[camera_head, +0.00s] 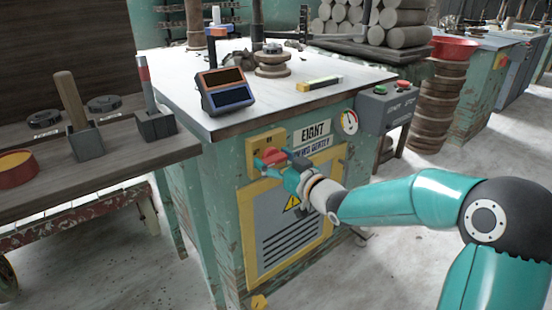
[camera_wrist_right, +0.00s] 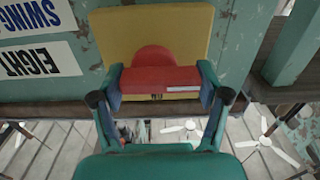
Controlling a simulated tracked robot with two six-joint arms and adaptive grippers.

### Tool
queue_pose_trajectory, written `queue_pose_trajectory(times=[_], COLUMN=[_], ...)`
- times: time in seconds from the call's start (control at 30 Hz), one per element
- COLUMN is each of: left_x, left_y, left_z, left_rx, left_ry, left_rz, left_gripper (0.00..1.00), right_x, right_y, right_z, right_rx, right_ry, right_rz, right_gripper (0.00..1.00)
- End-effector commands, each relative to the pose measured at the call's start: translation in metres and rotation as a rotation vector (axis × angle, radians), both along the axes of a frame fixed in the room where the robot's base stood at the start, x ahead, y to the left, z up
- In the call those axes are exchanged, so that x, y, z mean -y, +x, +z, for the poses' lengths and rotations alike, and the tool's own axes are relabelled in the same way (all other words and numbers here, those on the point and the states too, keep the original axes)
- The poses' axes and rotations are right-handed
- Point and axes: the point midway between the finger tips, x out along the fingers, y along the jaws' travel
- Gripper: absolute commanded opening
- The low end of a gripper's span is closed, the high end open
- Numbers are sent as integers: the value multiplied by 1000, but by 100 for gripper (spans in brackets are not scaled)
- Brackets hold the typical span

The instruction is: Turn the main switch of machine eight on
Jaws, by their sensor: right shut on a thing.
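The main switch is a red handle (camera_head: 269,158) on a yellow plate (camera_head: 254,147), on the green front of the machine marked EIGHT (camera_head: 316,131). My right gripper (camera_head: 282,167) is at the switch, closed around the handle. In the right wrist view the red handle (camera_wrist_right: 160,80) lies across between the two fingers (camera_wrist_right: 160,88), with a white stripe near one end. The yellow plate (camera_wrist_right: 150,22) is behind it, and the EIGHT sign (camera_wrist_right: 40,60) looks upside down. Markings on the plate are too small to read. My left gripper is not in view.
A grey START/STOP box (camera_head: 387,107) with green and red buttons and a dial gauge (camera_head: 349,122) are right of the sign. A grey louvred panel (camera_head: 290,225) in a yellow frame is below. A wooden bench (camera_head: 100,168) with tools stands left.

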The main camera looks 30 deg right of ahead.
Motion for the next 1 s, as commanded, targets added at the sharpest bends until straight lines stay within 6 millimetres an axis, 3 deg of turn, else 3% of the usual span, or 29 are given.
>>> queue_pose_trajectory(times=[0.37,1.0], left_x=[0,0], left_y=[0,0], left_z=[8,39], left_rx=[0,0], left_ry=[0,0], left_rz=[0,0], left_gripper=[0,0], right_x=[1,3], right_y=[0,1], right_z=[2,5], right_rx=[-10,-54], right_ry=[134,706], right_rz=[-9,-8], right_gripper=[40,40])
